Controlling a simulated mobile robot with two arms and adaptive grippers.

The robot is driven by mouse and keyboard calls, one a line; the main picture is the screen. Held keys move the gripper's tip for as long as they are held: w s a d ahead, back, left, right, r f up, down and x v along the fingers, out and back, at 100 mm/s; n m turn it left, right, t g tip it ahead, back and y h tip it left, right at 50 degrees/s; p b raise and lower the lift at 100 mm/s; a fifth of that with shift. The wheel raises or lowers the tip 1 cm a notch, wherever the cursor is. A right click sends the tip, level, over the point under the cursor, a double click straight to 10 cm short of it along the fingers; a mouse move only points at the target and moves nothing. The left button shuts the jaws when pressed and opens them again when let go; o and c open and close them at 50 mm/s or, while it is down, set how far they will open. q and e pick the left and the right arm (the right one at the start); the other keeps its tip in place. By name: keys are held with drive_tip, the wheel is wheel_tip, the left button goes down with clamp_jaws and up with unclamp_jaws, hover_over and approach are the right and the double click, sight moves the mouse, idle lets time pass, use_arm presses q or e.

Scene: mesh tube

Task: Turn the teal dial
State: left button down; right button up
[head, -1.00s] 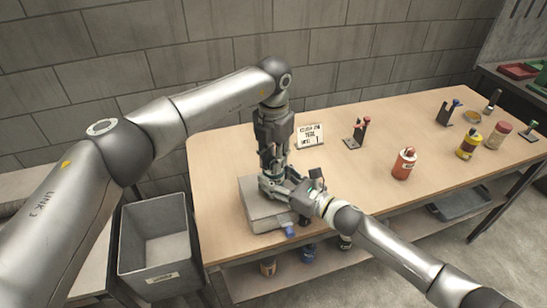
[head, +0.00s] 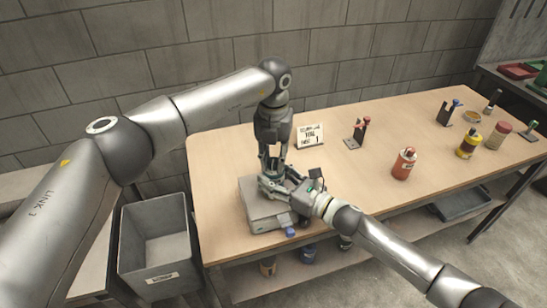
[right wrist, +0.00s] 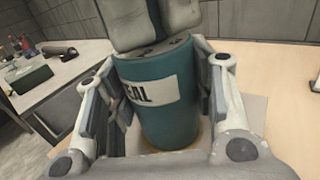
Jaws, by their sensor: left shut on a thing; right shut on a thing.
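The teal dial is a teal cylinder (right wrist: 160,105) with a white label whose visible letters read "EAL", seen close up in the right wrist view. In the head view it is mostly hidden between the grippers, above a grey box (head: 258,217) on the bench. My left gripper (head: 272,172) comes down from above and is shut on the dial's top; its grey pads fill the top of the right wrist view. My right gripper (head: 283,186) reaches in from the right, its fingers on either side of the dial's body, shut on it.
A small printed sign (head: 311,136) stands behind the box. A blue-ended part (head: 290,232) sits at the box's front. A red bottle (head: 404,164) and a holder (head: 357,133) stand to the right. A grey bin (head: 155,245) is left of the bench. The bench's middle is mostly clear.

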sight(273, 160)
use_arm(q)
drive_tip(key=shift+w, duration=0.1)
drive_tip(key=c, duration=1.2)
unclamp_jaws()
drive_tip(key=shift+o, duration=0.2)
wheel_tip(273, 160, up, 12)
use_arm(e)
drive_tip(key=o, duration=1.2)
